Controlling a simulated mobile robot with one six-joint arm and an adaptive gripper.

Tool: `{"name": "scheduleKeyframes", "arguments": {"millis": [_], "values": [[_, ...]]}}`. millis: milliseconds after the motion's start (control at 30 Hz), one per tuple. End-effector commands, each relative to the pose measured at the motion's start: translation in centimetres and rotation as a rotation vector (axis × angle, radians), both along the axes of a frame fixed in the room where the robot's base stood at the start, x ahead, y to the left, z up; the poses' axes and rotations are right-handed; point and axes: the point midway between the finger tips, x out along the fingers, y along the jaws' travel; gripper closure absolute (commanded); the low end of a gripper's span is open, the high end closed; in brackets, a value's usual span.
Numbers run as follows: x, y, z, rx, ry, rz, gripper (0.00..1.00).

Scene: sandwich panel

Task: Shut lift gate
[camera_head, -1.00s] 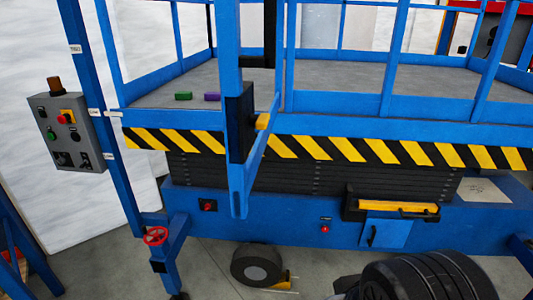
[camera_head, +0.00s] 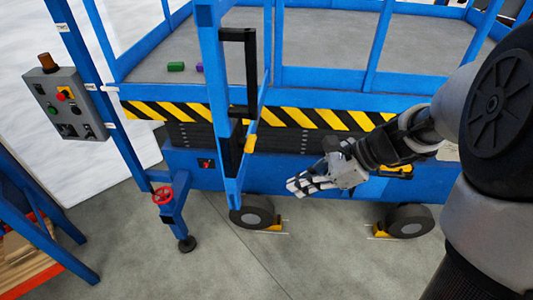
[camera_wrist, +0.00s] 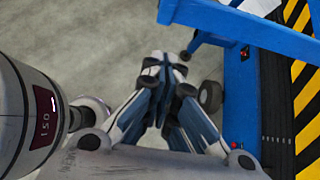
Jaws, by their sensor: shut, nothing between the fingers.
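The lift gate (camera_head: 216,75) is a blue frame on the platform's near side, standing open and swung out toward me. It has a black handle (camera_head: 251,65) and a yellow latch piece (camera_head: 250,144). The blue lift platform (camera_head: 330,77) has an opening behind the gate. My gripper (camera_head: 292,187) is shut and empty, right of the gate's lower end and in front of the lift base. It looks apart from the gate. In the wrist view my gripper (camera_wrist: 166,62) points over the floor, with blue lift framework (camera_wrist: 245,28) at its upper right.
A grey control box (camera_head: 66,103) hangs on the left post. A red handwheel (camera_head: 162,195) and a stabiliser foot (camera_head: 187,244) stand at lower left. Chocked wheels (camera_head: 252,211) are under the base. A green block (camera_head: 176,66) lies on the deck. The front floor is clear.

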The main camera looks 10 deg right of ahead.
Motion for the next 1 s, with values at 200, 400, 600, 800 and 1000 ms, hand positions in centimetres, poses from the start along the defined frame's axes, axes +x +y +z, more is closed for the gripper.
{"name": "scheduleKeyframes", "arguments": {"millis": [200,400,600,800,1000], "values": [[0.4,2.3,-2.4,0.001,0.005,0.006,1.00],[1.0,5.3,-5.6,-0.001,0.005,0.009,1.00],[1.8,8.3,-7.0,-0.002,0.000,0.009,1.00],[2.3,10.2,-7.0,-0.002,0.000,0.006,1.00],[2.5,10.6,-7.0,-0.003,-0.001,0.004,1.00]]}}
